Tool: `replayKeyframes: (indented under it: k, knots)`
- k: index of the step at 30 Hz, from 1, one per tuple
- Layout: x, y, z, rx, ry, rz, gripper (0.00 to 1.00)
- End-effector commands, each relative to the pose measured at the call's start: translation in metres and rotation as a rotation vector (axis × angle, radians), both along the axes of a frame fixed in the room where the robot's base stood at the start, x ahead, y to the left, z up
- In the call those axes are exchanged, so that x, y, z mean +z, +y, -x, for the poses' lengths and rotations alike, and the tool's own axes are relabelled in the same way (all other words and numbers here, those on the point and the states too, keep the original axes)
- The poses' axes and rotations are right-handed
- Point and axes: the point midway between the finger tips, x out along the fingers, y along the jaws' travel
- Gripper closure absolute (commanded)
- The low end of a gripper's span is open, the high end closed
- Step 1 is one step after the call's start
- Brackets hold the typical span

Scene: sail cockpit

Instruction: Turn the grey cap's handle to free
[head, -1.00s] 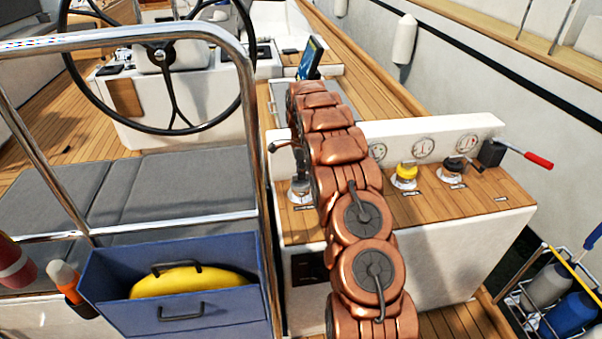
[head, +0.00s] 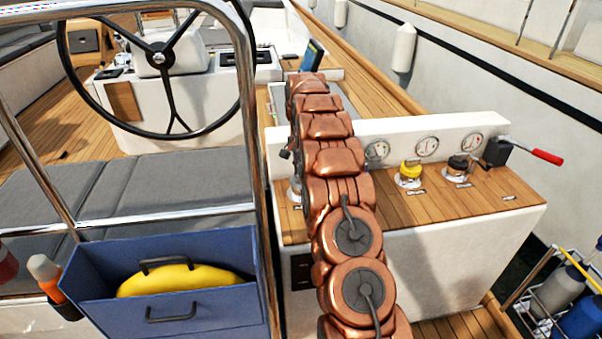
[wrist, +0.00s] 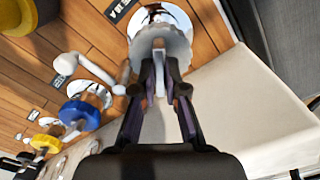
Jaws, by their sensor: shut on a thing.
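The grey cap (wrist: 160,42) sits on a round chrome plate in the wooden console top, at the upper middle of the wrist view. My gripper (wrist: 160,72) reaches up to it, with its two dark fingers nearly together on the cap's handle. The fingers cover most of the handle, so its exact angle cannot be told. In the head view my copper arm hides the cap; only a sliver of its chrome base (head: 295,190) shows at the arm's left edge.
In the wrist view a pale lever (wrist: 90,70), a blue cap (wrist: 80,112) and a yellow cap (wrist: 46,143) lie to the left. The head view shows the yellow cap (head: 410,172), a black cap (head: 458,168), a red-tipped lever (head: 546,157) and a blue box (head: 205,309).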

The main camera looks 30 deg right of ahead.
Motion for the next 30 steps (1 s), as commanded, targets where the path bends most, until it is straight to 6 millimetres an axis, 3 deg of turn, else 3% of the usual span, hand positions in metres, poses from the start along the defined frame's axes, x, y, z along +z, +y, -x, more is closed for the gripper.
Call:
replayKeyframes:
  k: [15,30]
  knots:
    - [-0.0011,0.0008,0.0000,0.456,0.001,-0.001,1.00]
    - [0.0001,0.0004,0.0000,0.663,0.001,-0.001,1.00]
